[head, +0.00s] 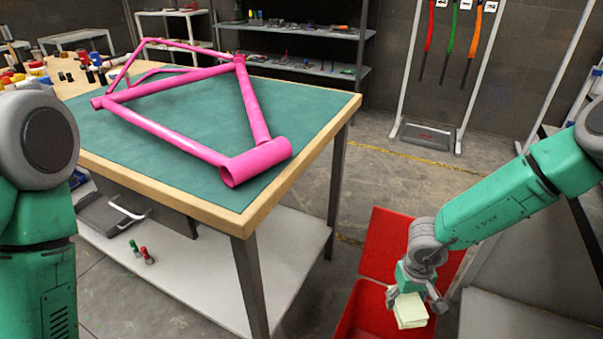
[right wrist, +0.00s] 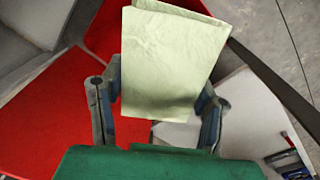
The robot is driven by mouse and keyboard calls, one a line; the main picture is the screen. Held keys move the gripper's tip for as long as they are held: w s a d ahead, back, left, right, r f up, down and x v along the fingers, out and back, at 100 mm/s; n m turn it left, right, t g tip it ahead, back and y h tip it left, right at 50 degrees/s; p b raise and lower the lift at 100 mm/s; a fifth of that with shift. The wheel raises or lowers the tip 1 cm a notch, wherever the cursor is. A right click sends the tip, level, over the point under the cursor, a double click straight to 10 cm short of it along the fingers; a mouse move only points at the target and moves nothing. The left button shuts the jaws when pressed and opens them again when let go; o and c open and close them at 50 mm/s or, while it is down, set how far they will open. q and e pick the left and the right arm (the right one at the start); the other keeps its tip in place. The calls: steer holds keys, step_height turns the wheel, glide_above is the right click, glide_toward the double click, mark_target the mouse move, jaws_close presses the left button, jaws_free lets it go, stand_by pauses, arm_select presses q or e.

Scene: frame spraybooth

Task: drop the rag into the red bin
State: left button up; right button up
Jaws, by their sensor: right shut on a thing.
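The rag (head: 410,311) is a folded, pale yellow-green cloth. My right gripper (head: 416,298) is shut on it and holds it over the red bin (head: 362,304), which stands on the floor right of the table with its red lid raised behind. In the right wrist view the rag (right wrist: 172,62) sits between the two fingers of the gripper (right wrist: 160,100), with red bin surfaces (right wrist: 45,120) around and below it. The bin's inside is partly hidden by the gripper and rag. My left arm shows at the left edge of the head view, but its gripper is out of view.
A wooden-edged table (head: 315,150) with a green mat carries a pink bicycle frame (head: 255,160) and several small bottles at the back left. A grey panel and low surface (head: 520,318) stand right of the bin. Shelves (head: 300,65) line the back wall.

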steer(key=w+d+f+b, duration=0.1)
steer(key=w+f+b, duration=0.1)
steer(key=f+b, duration=0.2)
steer(key=w+d+f+b, duration=0.2)
steer(key=f+b, duration=0.3)
steer(key=f, duration=0.4)
steer(key=shift+w, duration=0.85)
steer(key=o, duration=1.2)
steer(key=shift+d+f, duration=0.1)
steer(key=shift+d, duration=0.05)
step_height(320, 180, up, 7)
steer(key=shift+d, duration=0.3)
